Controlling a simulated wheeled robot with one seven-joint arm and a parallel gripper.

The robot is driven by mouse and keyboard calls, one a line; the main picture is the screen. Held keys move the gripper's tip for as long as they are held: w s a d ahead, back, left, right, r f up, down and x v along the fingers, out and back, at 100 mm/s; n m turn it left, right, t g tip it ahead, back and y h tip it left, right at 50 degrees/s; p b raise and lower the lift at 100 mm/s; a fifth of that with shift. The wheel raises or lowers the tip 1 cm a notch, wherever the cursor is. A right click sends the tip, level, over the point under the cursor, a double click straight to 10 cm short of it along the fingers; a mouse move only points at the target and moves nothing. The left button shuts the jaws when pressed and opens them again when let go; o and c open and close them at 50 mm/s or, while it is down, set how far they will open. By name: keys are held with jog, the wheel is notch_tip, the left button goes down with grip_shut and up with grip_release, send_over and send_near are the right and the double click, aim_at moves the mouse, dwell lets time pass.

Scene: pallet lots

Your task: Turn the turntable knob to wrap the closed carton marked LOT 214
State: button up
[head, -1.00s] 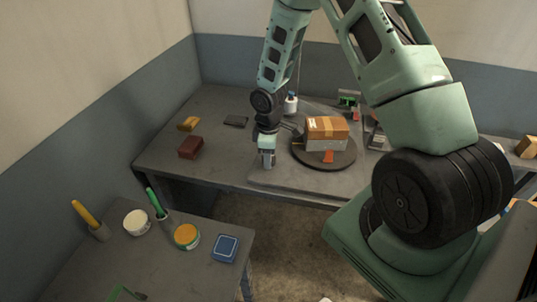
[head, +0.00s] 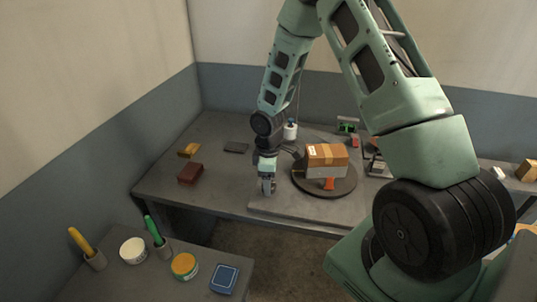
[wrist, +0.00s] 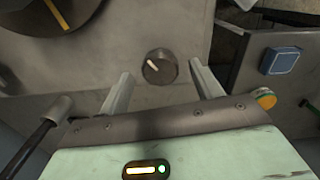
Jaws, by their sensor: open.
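The brown carton (head: 327,153) sits closed and taped on the dark round turntable (head: 342,187) in the head view. It has a pale lower band and a small white label; its lot number is too small to read. An orange piece (head: 328,184) lies at the turntable's front. The knob (wrist: 159,67) is a dark round dial with a pale pointer line, set in the grey base plate (wrist: 120,50). My gripper (head: 267,188) is over the base plate, left of the turntable. In the wrist view my gripper (wrist: 161,73) is open, its fingers on either side of the knob, apparently not touching it.
A white bottle (head: 290,130) stands behind my gripper. A dark red block (head: 190,173), a yellow block (head: 188,150) and a dark flat piece (head: 236,147) lie to the left. The nearer table holds a blue box (head: 224,279) and several cups and jars.

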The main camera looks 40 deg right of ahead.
notch_tip(320, 180, up, 16)
jog(key=shift+b, duration=0.45)
dwell(1.4)
jog(key=s+a+r, duration=0.2)
jog(key=s+a, duration=0.5)
jog(key=a, duration=0.4)
jog(key=s+a+r, duration=0.2)
jog(key=s+a, duration=0.6)
jog(key=a, duration=0.2)
jog(key=s+a+m+b, duration=0.1)
jog(key=s+a, duration=0.2)
jog(key=s, duration=0.6)
jog(key=shift+s+a+y, duration=0.3)
jog(key=shift+a, duration=0.05)
